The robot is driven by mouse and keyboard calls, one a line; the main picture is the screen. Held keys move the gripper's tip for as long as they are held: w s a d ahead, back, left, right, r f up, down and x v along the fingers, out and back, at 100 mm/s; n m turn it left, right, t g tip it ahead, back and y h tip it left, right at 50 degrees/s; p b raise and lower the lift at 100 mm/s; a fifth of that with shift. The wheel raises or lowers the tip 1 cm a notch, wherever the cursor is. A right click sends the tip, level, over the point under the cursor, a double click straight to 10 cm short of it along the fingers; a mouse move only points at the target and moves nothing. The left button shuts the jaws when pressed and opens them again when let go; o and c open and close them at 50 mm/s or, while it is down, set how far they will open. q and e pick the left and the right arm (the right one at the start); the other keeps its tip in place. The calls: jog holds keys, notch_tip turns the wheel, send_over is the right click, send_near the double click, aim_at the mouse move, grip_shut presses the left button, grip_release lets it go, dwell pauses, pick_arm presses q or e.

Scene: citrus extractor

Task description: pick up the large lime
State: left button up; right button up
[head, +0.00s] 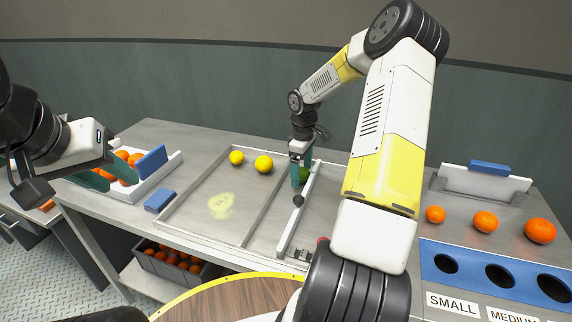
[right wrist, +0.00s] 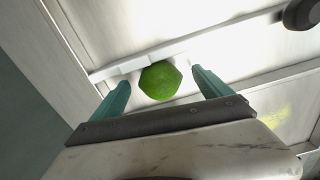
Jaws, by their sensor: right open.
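The large lime (right wrist: 160,81) is a green fruit between the two teal fingers of my right gripper (right wrist: 162,88) in the right wrist view, with a gap on each side. In the head view the lime (head: 305,174) shows only partly behind the right gripper (head: 299,178), which points down over the tray. The right gripper is open. My left gripper (head: 90,180) has teal fingers spread apart, in front of the white bin of oranges at the far left; no object shows between them.
Two yellow lemons (head: 263,164) lie in the tray's left section. A white bin (head: 172,166) of oranges stands at left, with a blue block (head: 160,201) nearby. Several oranges (head: 485,222) sit by a blue sizing panel (head: 470,279) at right. Tray dividers (head: 268,205) border the lime.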

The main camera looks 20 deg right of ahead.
jog(key=c, duration=1.5)
